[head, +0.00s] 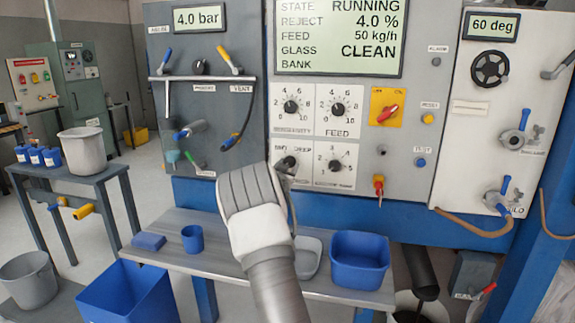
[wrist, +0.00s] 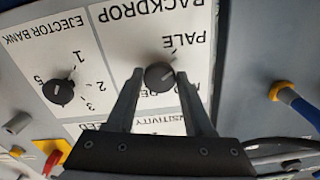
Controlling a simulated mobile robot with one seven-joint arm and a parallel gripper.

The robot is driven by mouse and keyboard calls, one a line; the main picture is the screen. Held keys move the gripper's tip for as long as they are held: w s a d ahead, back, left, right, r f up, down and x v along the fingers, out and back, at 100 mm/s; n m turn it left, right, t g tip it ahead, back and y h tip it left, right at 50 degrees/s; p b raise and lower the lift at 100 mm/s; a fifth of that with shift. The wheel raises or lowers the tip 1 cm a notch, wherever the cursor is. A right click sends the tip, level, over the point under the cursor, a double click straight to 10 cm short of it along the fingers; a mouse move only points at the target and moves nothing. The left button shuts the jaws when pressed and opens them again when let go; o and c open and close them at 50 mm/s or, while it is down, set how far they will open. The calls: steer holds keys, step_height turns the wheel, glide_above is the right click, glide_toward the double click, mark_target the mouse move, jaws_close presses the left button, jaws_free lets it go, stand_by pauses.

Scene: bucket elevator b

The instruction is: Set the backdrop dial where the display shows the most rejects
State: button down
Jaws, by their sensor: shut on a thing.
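The backdrop dial (wrist: 158,77) is a small dark round knob on a white plate, upside down in the wrist view, with PALE and a partly hidden DEEP label. In the head view the dial (head: 287,163) is partly hidden by my arm. My gripper (wrist: 160,74) has one finger on each side of the knob and is shut on it. I cannot tell exactly where its pointer stands. The display (head: 340,38) reads STATE RUNNING, REJECT 4.0 %, FEED 50 kg/h, GLASS CLEAN; no value shows beside BANK.
The ejector bank dial (wrist: 58,91) is beside the backdrop dial. Sensitivity (head: 292,107) and feed (head: 338,108) dials sit above. A bench (head: 190,221) with a blue bin (head: 359,259) stands below.

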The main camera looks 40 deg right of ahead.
steer(key=shift+n, duration=1)
steer(key=shift+c, duration=1.5)
jaws_free()
steer(key=v, duration=1.7)
steer(key=shift+s, duration=0.25)
steer(key=shift+a, duration=0.1)
